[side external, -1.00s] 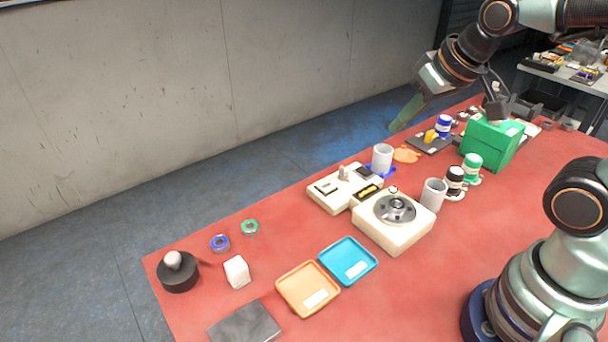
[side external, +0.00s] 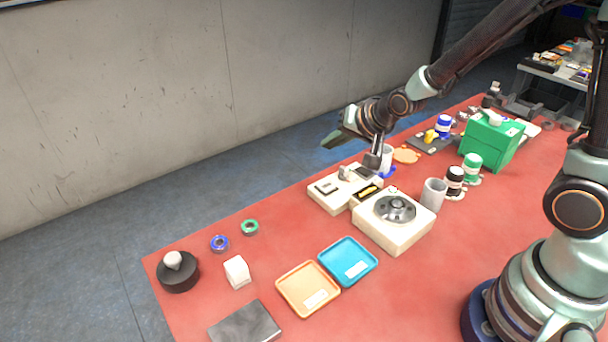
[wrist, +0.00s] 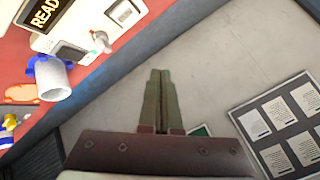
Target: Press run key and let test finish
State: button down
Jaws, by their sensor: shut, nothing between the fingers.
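A cream device (side external: 328,200) with a small upright lever sits near the table's back edge. A dark display (side external: 367,191) with yellow text adjoins it; in the wrist view the display (wrist: 44,12) is cut off and shows "READ". I cannot tell which part is the run key. My gripper (side external: 328,144) is above and behind the device, apart from it.
A grey cup (wrist: 52,78) on a blue base stands beside the device. An orange tray (side external: 283,291) and a blue tray (side external: 369,273) lie in front. A green box (side external: 487,147) and several bottles stand to the right.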

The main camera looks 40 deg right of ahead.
aim_at(329, 189)
jog(key=shift+f, duration=0.15)
jog(key=shift+f, duration=4.3)
jog(key=shift+f, duration=0.1)
jog(key=shift+f, duration=0.3)
